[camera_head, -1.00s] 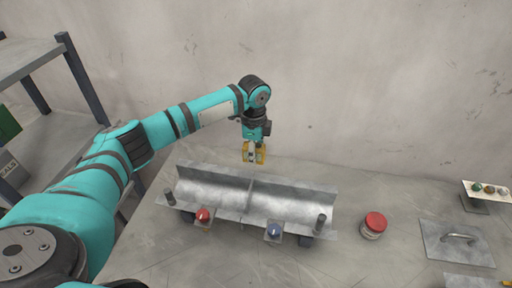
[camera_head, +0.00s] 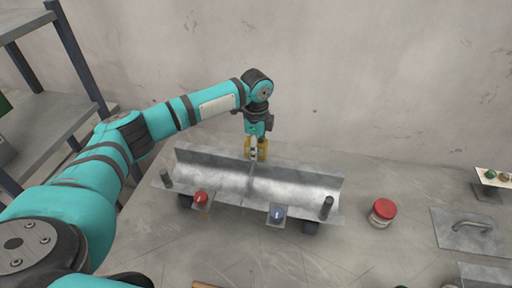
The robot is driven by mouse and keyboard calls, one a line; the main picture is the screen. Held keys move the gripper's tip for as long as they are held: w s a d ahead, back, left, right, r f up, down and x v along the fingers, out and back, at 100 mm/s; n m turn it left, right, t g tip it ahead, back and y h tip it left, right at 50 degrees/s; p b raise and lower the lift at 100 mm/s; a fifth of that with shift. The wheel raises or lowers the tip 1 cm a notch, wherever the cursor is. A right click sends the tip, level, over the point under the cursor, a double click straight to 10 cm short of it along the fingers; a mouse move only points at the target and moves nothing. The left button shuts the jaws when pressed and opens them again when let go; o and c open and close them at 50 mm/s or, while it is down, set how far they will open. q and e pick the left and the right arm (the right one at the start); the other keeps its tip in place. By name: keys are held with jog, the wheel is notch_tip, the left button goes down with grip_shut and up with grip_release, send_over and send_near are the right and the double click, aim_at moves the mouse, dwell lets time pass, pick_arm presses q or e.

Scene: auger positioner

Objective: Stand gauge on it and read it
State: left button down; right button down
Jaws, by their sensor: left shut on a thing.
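My left gripper (camera_head: 256,153) has yellow fingers pointing down at the back edge of a grey metal trough (camera_head: 295,185). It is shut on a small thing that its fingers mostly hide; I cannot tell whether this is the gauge. The trough lies lengthwise on the bench, with a dark seam or thin plate across its middle. My right gripper is out of view.
A red push button (camera_head: 383,210) stands right of the trough. A plate with a handle (camera_head: 470,229) lies further right. A small tray with coloured balls (camera_head: 492,175) is at the right edge. A metal shelf (camera_head: 68,118) stands at left. A wall closes off the back.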

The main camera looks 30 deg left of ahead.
pick_arm(q)
jog(key=shift+f, duration=0.6)
jog(key=c, duration=0.8)
grip_release()
jog(key=shift+r, duration=0.1)
notch_tip(320, 180, up, 12)
jog(key=shift+f, duration=0.1)
